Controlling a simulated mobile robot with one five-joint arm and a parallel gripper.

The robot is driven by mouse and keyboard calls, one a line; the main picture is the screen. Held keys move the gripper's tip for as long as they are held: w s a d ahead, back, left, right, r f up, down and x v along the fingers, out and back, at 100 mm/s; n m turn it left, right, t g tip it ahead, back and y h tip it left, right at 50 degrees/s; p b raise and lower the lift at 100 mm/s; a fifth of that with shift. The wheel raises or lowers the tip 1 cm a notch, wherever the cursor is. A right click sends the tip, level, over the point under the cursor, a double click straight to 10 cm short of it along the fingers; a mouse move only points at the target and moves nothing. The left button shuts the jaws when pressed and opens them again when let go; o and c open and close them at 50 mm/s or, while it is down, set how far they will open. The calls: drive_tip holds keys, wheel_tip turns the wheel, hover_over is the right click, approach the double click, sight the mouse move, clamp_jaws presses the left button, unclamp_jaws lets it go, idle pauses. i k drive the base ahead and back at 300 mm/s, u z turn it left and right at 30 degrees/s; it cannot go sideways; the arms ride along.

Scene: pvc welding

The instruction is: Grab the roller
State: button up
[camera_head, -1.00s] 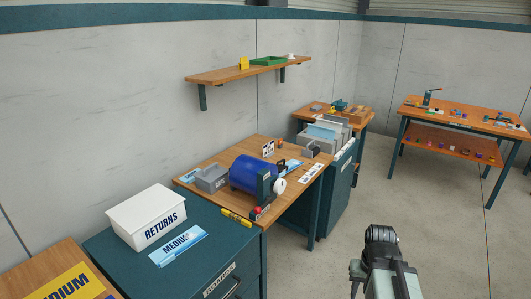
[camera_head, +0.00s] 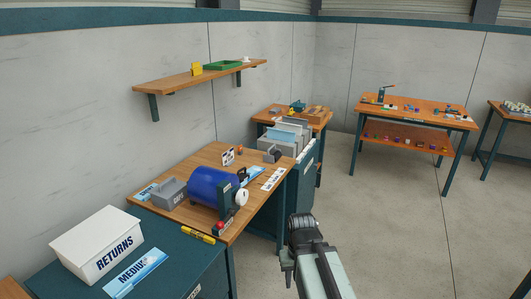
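I cannot make out a roller for certain in the head view. Several small items, too small to tell apart, lie on the far wooden table (camera_head: 440,111) and its lower shelf (camera_head: 385,133). A blue drum-like machine (camera_head: 212,187) stands on the nearer wooden bench (camera_head: 185,215). My arm rises from the bottom of the view, right of this bench and over the floor.
A white RETURNS box (camera_head: 97,245) stands on a dark green cabinet (camera_head: 190,262) at the lower left. A rack of grey sheets (camera_head: 287,138) stands behind the blue machine. A wooden wall shelf (camera_head: 200,78) hangs above. Open floor (camera_head: 385,230) lies to the right.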

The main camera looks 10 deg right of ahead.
sight(273, 153)
drive_tip(key=i, duration=1.4)
drive_tip(key=z, duration=0.1)
